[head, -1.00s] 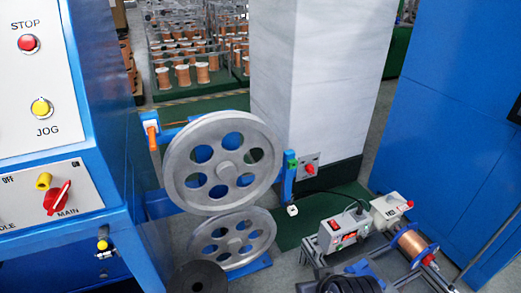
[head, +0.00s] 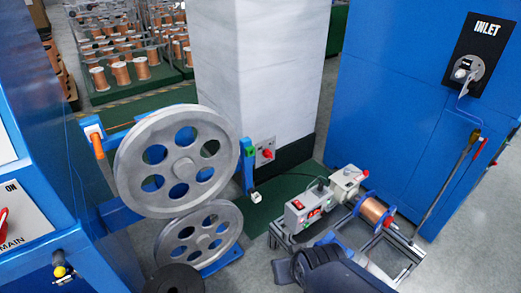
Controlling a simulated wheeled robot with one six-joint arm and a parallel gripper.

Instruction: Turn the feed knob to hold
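No knob in the head view carries a readable feed or hold label, so I cannot tell which one is the feed knob. A grey control box (head: 303,212) with a red switch and a small display sits on the low frame right of centre. A paler box (head: 347,182) behind it has a red knob (head: 365,173) on its side. A red knob (head: 267,153) sits on a plate on the pillar. Dark parts of my arm show at the bottom, right of centre. My gripper's fingers cannot be made out.
Two grey pulley wheels (head: 178,160) stand left of centre beside a blue machine (head: 35,170). A copper spool (head: 374,212) lies on the low frame. A blue cabinet (head: 400,110) with an inlet panel (head: 478,55) stands at right. Grey floor (head: 460,265) is clear at lower right.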

